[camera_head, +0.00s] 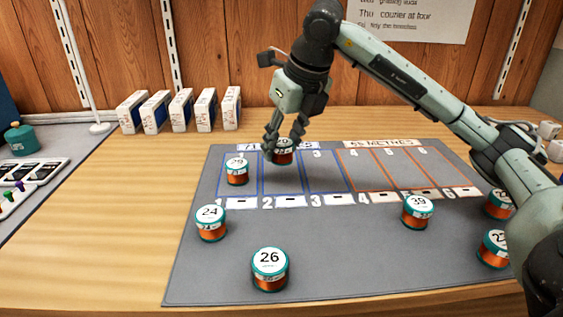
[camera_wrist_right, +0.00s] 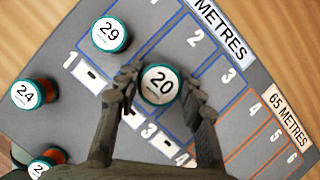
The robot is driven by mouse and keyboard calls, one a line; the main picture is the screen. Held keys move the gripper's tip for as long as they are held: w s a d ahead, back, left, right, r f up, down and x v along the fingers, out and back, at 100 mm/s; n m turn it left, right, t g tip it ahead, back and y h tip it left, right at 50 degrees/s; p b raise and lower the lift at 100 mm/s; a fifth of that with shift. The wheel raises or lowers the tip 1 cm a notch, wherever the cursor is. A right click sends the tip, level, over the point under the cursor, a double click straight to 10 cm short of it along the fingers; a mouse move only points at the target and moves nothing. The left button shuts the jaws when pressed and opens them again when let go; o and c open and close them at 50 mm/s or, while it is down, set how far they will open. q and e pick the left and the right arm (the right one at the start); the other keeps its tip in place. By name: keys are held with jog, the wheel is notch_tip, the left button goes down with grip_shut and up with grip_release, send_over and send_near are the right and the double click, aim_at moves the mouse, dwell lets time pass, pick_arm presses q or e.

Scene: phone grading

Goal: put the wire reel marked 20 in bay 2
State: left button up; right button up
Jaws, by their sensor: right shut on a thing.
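The wire reel marked 20 (camera_head: 283,157) has a white top label and a teal rim over orange wire. My right gripper (camera_head: 284,148) is shut on it, one finger on each side. In the right wrist view the reel marked 20 (camera_wrist_right: 160,85) sits between the fingertips (camera_wrist_right: 158,92) with its label up. Bay 2 (camera_head: 283,180) is a blue-outlined rectangle on the grey mat (camera_head: 340,245). In the head view the reel shows at the far end of bay 2; whether it touches the mat I cannot tell. My left gripper is not in view.
The reel marked 29 (camera_head: 237,172) stands in bay 1. Reels marked 24 (camera_head: 211,230), 26 (camera_head: 269,278) and 39 (camera_head: 417,217) stand in front of the bays, with two more at the right. Bay 3 (camera_head: 325,178) looks empty. White boxes (camera_head: 182,110) line the back.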

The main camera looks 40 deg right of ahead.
aim_at(282, 161)
notch_tip(282, 161, down, 4)
jog(key=shift+r, duration=0.25)
jog(key=shift+f, duration=0.2)
pick_arm(q)
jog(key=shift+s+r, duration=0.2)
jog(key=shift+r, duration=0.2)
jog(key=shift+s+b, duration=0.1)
jog(key=shift+b, duration=0.25)
pick_arm(e)
jog(key=shift+f, duration=0.15)
jog(key=o, duration=1.1)
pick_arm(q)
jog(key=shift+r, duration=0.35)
